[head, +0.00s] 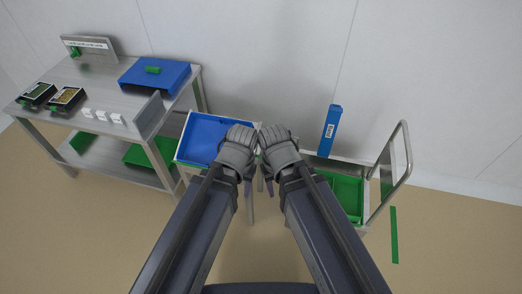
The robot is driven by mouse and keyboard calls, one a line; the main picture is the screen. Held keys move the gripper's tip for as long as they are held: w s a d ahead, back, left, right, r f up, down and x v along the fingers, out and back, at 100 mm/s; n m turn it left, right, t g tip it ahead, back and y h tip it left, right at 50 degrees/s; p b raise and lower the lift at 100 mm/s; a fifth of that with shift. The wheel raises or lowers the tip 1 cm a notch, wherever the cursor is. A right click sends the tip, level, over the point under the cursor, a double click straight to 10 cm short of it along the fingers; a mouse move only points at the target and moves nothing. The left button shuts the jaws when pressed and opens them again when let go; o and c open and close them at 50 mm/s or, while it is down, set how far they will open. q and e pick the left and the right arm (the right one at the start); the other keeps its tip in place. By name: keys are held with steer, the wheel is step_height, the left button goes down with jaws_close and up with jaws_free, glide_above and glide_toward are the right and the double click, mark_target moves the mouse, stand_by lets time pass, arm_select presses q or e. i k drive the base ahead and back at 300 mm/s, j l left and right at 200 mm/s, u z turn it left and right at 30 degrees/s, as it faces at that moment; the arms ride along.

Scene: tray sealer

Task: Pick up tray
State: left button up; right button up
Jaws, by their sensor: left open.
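Two small black trays sit at the left end of the steel table: one tray (37,94) at the far left, the other tray (67,98) with yellowish contents beside it. Small green pieces show at their near edges. I see nothing held in either. My wrists hide part of the area behind them.
The blue bin (199,140) stands right of the steel table (111,99). A trolley (405,165) with a green crate (348,190) stands right. Open floor lies in front.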

mark_target(38, 92)
steer(key=u, duration=1.6)
steer(key=i+j, duration=0.25)
steer(key=i, duration=0.45)
steer(key=i+j+u, duration=0.1)
steer(key=i+j, duration=0.15)
steer(key=i, duration=0.45)
steer(key=i+j, duration=0.2)
steer(key=i, duration=0.55)
steer(key=i+j+u, duration=0.1)
steer(key=i, duration=0.6)
steer(key=i+j, duration=0.25)
steer(key=i, duration=0.45)
steer(key=u, duration=0.05)
